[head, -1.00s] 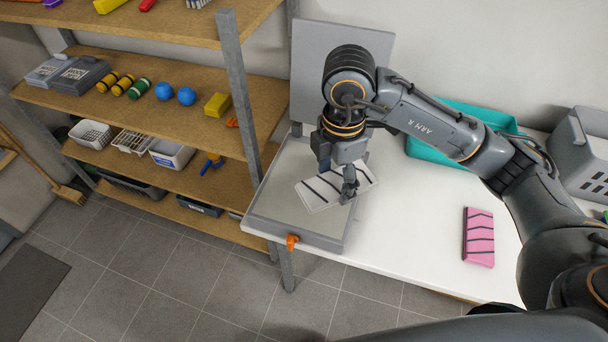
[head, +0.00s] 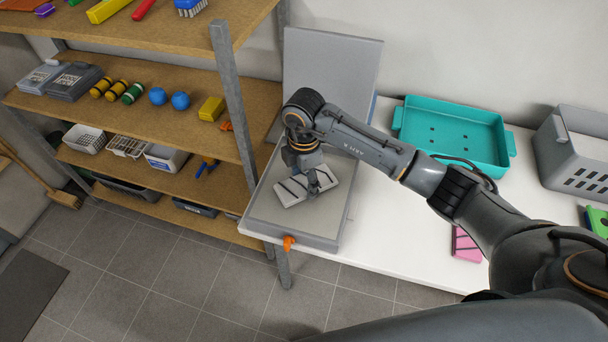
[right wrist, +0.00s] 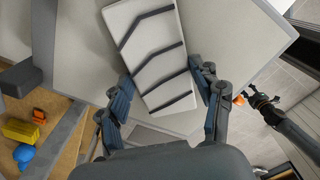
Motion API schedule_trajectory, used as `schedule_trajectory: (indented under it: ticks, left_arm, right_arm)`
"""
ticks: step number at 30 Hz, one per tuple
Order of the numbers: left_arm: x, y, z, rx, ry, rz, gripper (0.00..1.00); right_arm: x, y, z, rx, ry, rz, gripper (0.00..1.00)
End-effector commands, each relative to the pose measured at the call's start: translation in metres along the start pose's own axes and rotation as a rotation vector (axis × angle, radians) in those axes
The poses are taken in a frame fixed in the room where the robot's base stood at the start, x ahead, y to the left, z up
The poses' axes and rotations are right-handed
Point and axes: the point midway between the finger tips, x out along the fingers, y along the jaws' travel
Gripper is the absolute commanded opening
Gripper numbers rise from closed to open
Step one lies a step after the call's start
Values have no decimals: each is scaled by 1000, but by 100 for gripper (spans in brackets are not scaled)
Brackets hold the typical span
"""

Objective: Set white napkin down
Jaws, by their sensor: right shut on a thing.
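The white napkin (head: 291,191) is a flat folded piece with dark stripes. My right gripper (head: 313,187) is over its right part in the head view. In the right wrist view the napkin (right wrist: 150,50) extends out from between the two fingers (right wrist: 165,92), which are shut on it. It is at or just above the flat grey base (head: 325,228) with a raised lid (head: 330,75); I cannot tell whether it touches. My left gripper (right wrist: 262,98) shows small at the right of the wrist view, its fingers apart; it is out of the head view.
A pink striped napkin (head: 466,246), a teal tray (head: 455,135) and a grey crate (head: 575,155) are to the right. A stocked shelf rack (head: 236,95) stands left.

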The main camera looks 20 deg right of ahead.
Motion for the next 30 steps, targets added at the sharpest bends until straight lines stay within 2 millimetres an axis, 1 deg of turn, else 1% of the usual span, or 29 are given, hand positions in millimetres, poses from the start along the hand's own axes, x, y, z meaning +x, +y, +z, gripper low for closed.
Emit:
schedule_trajectory:
  ticks: [8, 9, 12, 21, 24, 25, 28, 30]
  left_arm:
    - [4, 4, -1, 3, 2, 5, 40]
    - [3, 4, -1, 3, 1, 5, 40]
    - [3, 4, -1, 3, 2, 5, 40]
    - [3, 2, -1, 4, 1, 2, 40]
    - [-1, 1, -1, 4, 1, 1, 40]
    - [2, 1, -1, 4, 1, 1, 40]
    - [8, 0, 0, 3, 1, 0, 40]
    - [12, 0, 0, 3, 1, -1, 40]
  right_arm:
    - [4, 0, 0, 0, 0, 0, 34]
    - [3, 0, 0, 0, 0, 1, 69]
    - [3, 0, 0, 0, 0, 0, 88]
    - [2, 0, 0, 1, 0, 0, 88]
    - [-3, 0, 0, 1, 0, 1, 88]
    - [-3, 0, 0, 0, 0, 2, 88]
    - [-16, 2, 0, 0, 0, 6, 88]
    - [-28, 2, 0, -2, -1, 7, 88]
